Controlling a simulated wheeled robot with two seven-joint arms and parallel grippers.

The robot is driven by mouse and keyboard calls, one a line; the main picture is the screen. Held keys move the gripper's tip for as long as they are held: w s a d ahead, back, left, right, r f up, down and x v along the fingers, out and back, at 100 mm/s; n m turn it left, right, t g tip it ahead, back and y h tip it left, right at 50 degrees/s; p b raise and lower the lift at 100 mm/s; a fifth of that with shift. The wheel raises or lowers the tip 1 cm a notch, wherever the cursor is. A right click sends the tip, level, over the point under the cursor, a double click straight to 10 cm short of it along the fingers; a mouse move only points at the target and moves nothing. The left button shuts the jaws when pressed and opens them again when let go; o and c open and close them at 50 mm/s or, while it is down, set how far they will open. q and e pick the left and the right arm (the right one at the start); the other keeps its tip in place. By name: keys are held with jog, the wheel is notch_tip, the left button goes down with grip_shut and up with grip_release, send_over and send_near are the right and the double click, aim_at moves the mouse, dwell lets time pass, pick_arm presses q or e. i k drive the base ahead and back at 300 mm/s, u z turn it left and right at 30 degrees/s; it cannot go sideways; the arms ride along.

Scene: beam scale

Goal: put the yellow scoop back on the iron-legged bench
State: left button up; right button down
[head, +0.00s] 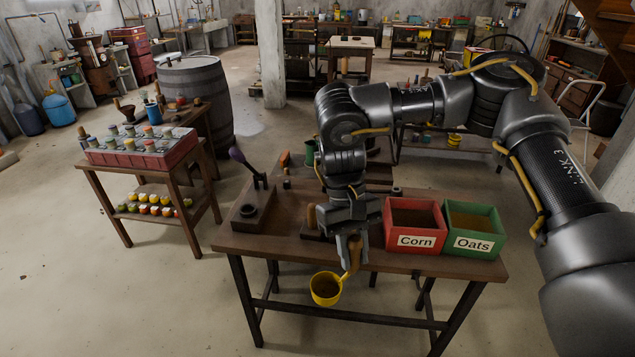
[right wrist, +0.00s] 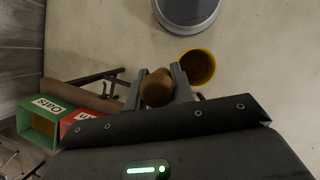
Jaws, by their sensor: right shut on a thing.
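My right gripper (head: 352,246) is shut on the brown handle (right wrist: 157,88) of the yellow scoop. The scoop's round yellow bowl (head: 326,289) hangs below the gripper, in front of the near edge of the iron-legged bench (head: 285,246), with floor behind it. In the right wrist view the bowl (right wrist: 197,68) shows to the right of the fingers. The bowl's inside looks brown; I cannot tell whether it holds anything. The bench has a dark wooden top and dark metal legs. My left gripper is not in view.
On the bench stand a red Corn box (head: 414,224), a green Oats box (head: 473,230) and a dark block with a purple-knobbed lever (head: 250,205). My right arm hides part of the top. A side table (head: 152,160) with jars and a barrel (head: 196,98) stand left.

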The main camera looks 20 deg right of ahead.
aim_at(287, 224)
jog(key=k, duration=0.65)
jog(key=u, duration=0.6)
jog(key=i, duration=1.65)
jog(key=z, duration=0.35)
